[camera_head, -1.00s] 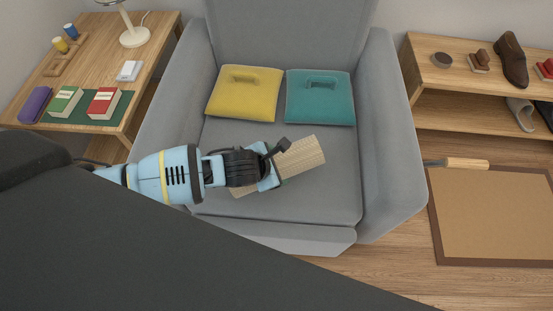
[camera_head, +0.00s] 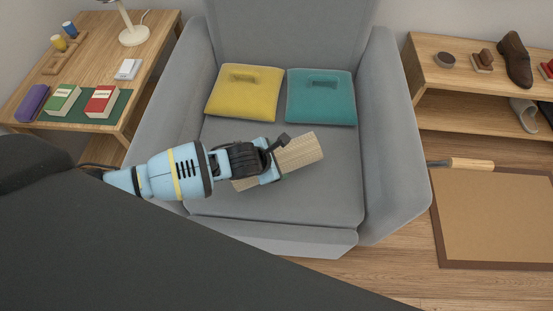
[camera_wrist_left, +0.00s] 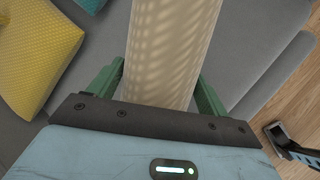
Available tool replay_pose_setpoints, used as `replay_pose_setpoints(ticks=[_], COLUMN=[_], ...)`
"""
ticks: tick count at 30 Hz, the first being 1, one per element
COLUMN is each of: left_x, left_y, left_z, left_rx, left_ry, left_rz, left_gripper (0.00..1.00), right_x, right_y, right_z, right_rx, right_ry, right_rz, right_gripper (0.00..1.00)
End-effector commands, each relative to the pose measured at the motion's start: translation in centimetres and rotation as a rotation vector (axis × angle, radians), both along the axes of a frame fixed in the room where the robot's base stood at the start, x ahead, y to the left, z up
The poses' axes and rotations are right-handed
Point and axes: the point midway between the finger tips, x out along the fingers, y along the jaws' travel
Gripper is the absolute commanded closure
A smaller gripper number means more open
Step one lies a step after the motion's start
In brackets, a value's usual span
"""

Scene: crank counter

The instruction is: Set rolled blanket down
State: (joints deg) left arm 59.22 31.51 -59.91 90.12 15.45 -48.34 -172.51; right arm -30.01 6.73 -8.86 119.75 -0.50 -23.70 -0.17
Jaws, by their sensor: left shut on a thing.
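The rolled blanket (camera_head: 299,151) is beige and lies roughly level over the seat of the grey armchair (camera_head: 330,200), slanting up to the right. My left gripper (camera_head: 274,160) is shut around its middle. In the left wrist view the blanket (camera_wrist_left: 170,45) runs away between the two green fingers of the left gripper (camera_wrist_left: 158,85). I cannot tell whether its underside touches the seat. The gripper hides the middle of the roll. In the left wrist view a dark gripper tip shows at the right edge over the floor (camera_wrist_left: 285,140); I cannot tell whether it is open or shut.
A yellow cushion (camera_head: 244,92) and a teal cushion (camera_head: 321,97) rest against the backrest. A side table (camera_head: 98,62) with books and a lamp stands left. A shoe rack (camera_head: 450,78) and a brown mat (camera_head: 495,215) are right. The front right seat is clear.

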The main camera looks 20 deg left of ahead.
Motion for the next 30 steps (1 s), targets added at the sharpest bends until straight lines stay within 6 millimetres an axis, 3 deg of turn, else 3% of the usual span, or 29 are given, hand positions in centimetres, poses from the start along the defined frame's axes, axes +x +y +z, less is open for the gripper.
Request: replay_pose_setpoints(ticks=[5, 6, 11, 22, 30], left_x=[0.1, 0.0, 0.0, -0.2, -2.4], left_y=[0.0, 0.0, 0.0, 0.1, 1.1], left_z=[-0.2, -0.3, -0.3, 0.3, 4.0], left_rx=[0.0, 0.001, 0.0, 0.002, 0.002], left_ry=[-0.002, 0.0, 0.0, 0.0, -0.005], left_rz=[-0.001, -0.001, 0.0, 0.0, -0.001], left_gripper=[0.54, 0.21, 0.0, 0.0, 0.0], right_x=[0.1, 0.1, 0.1, 0.0, 0.3], right_y=[0.0, -0.1, -0.2, -0.2, -0.1], right_z=[0.0, 0.0, 0.0, -0.1, 1.2], right_rx=[-0.001, -0.001, -0.004, -0.006, -0.001], right_ry=[-0.002, -0.002, -0.003, 0.0, -0.011], right_rz=[0.002, 0.002, 0.007, 0.009, 0.004], right_gripper=[1.0, 1.0, 1.0, 1.0, 1.0])
